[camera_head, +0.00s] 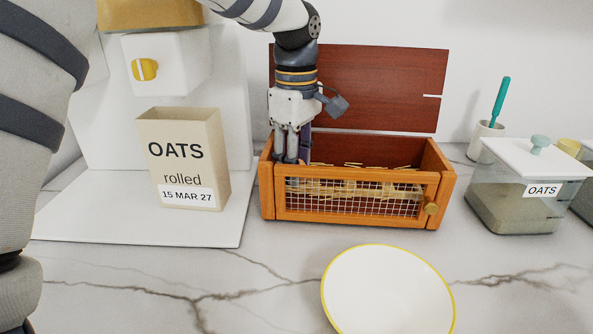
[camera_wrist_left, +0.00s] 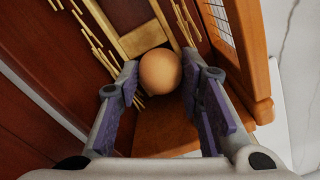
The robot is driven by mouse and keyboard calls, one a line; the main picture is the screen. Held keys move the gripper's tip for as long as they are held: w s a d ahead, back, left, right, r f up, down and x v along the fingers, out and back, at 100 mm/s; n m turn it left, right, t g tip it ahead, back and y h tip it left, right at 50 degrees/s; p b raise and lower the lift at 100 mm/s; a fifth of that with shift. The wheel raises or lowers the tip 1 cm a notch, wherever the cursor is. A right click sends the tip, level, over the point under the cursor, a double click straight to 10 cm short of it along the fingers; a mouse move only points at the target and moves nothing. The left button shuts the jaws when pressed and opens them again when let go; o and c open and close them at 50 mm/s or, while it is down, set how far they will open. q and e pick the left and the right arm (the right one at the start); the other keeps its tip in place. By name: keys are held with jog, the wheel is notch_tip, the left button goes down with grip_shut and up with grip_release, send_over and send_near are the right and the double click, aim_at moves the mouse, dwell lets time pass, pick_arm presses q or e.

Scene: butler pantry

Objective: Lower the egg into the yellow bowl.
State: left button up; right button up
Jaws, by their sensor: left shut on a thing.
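The brown egg (camera_wrist_left: 160,71) sits between the fingertips of my left gripper (camera_wrist_left: 161,80) in the left wrist view. My left gripper, also in the head view (camera_head: 291,158), is shut on the egg and reaches down into the left end of a wooden box (camera_head: 268,197). The egg is hidden in the head view by the box's front and the fingers. My right gripper is not in view.
The box has a raised red-brown lid (camera_head: 385,85), a wire-mesh front and straw (camera_head: 370,190) inside. An oats carton (camera_head: 180,140) stands left on a white base (camera_head: 90,225). A lidded oats jar (camera_head: 515,205) stands right. Marble counter between box and bowl is clear.

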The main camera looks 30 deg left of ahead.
pick_arm(q)
jog(key=shift+r, duration=0.1)
notch_tip(320, 180, up, 9)
jog(key=shift+f, duration=0.1)
jog(key=s+d+r, duration=0.4)
jog(key=s+d, duration=0.3)
jog(key=d, duration=0.3)
jog(key=s+d+f, duration=0.4)
jog(key=s+d, duration=0.4)
jog(key=d, duration=0.3)
jog(key=shift+s+d+f, duration=0.25)
jog(key=shift+s+f, duration=0.1)
jog(key=shift+s, duration=0.05)
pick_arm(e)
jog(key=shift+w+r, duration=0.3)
pick_arm(q)
jog(key=shift+f, duration=2.35)
